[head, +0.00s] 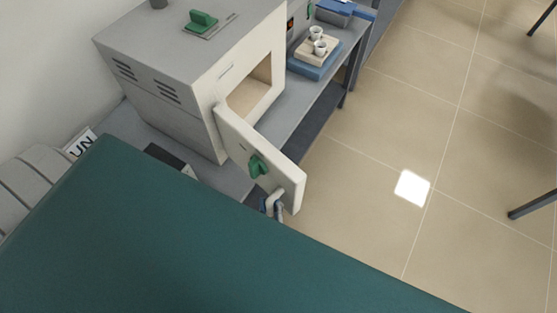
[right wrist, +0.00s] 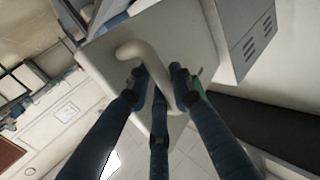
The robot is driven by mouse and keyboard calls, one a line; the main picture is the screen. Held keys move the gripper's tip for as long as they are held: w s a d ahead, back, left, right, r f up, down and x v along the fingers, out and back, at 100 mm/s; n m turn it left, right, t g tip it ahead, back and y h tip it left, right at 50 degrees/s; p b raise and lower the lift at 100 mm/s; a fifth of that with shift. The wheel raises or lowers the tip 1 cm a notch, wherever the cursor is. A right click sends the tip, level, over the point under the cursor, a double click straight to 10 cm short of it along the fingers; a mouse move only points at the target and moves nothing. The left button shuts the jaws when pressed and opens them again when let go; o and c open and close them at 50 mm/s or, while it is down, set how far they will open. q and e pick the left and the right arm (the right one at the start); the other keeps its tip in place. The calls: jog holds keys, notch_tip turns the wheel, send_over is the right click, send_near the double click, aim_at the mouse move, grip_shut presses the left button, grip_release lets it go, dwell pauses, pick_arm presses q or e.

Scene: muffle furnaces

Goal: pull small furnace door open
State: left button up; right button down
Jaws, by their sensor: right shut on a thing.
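The small furnace (head: 150,50) is a light grey box with side vents and a green knob on top. Its door (head: 235,138) stands open, swung out from the front, and the pale chamber inside shows. The door has a green knob (head: 258,166) on its face. My right gripper (head: 274,204) is at the door's outer, lower end, mostly hidden in the head view. In the right wrist view its dark blue fingers (right wrist: 158,88) are shut around the pale curved handle (right wrist: 135,50) of the door. My left gripper is not in view.
Small white cups (head: 320,46) stand on a cream block over a blue tray (head: 310,70) on the grey bench (head: 312,120) beyond the door. A large dark teal surface covers the lower left of the head view. The tiled floor (head: 370,225) at right is clear nearby.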

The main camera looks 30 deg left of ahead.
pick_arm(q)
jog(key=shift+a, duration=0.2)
pick_arm(e)
jog(key=shift+s+f, duration=0.1)
jog(key=shift+s, duration=0.05)
jog(key=c, duration=1.6)
grip_release()
jog(key=shift+o, duration=0.2)
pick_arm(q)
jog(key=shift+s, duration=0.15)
pick_arm(e)
jog(key=v, duration=0.7)
jog(key=shift+s, duration=0.2)
jog(key=shift+d, duration=0.15)
